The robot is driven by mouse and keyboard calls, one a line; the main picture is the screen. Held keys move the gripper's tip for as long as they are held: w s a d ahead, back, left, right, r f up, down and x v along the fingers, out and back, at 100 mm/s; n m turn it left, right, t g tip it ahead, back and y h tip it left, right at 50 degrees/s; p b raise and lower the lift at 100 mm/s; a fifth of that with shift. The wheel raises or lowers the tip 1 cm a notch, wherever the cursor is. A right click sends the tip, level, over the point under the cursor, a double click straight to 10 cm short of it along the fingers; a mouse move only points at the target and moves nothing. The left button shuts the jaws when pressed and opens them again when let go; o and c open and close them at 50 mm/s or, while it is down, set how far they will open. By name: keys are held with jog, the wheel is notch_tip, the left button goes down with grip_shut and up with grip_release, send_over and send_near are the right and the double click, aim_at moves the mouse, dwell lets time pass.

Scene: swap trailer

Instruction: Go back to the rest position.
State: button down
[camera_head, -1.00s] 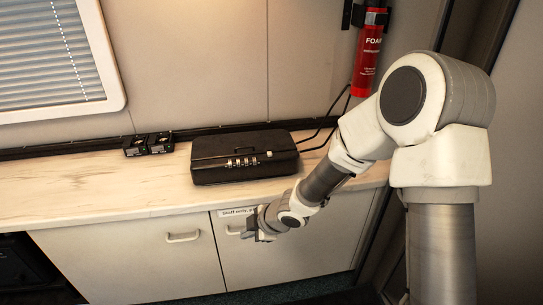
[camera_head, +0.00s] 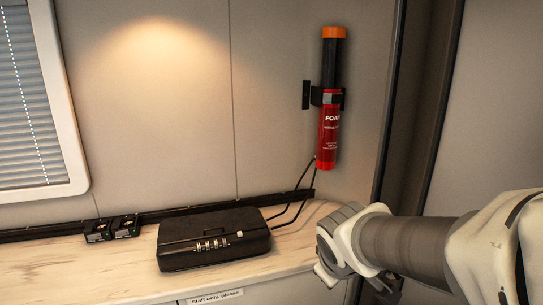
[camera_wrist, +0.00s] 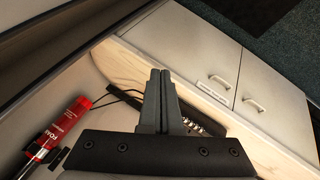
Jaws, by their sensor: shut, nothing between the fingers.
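My gripper (camera_wrist: 160,75) shows in the wrist view with its two dark fingers together and nothing between them. In the head view my arm reaches in from the right edge, and its wrist end is in front of the counter's right end. The fingers cannot be made out clearly there. In the wrist view the fingers overlap part of a black case with number dials; I see no contact with it.
A red foam extinguisher (camera_head: 329,130) hangs on the wall. Cupboard doors (camera_wrist: 190,48) and dark floor (camera_wrist: 290,50) show in the wrist view.

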jog(key=s+d+r+m+y, duration=0.1)
jog(key=s+r+m, duration=0.1)
jog(key=s+m, duration=0.35)
jog(key=s+d+r+m, duration=0.1)
jog(key=s+r+m, duration=0.15)
jog(key=s, duration=0.55)
notch_tip(320, 180, up, 16)
jog(key=p, duration=1.6)
jog(key=shift+s+r+n+g, duration=0.2)
jog(key=shift+s+n+g, duration=0.1)
jog(key=shift+s+g, duration=0.15)
jog(key=shift+d, duration=0.1)
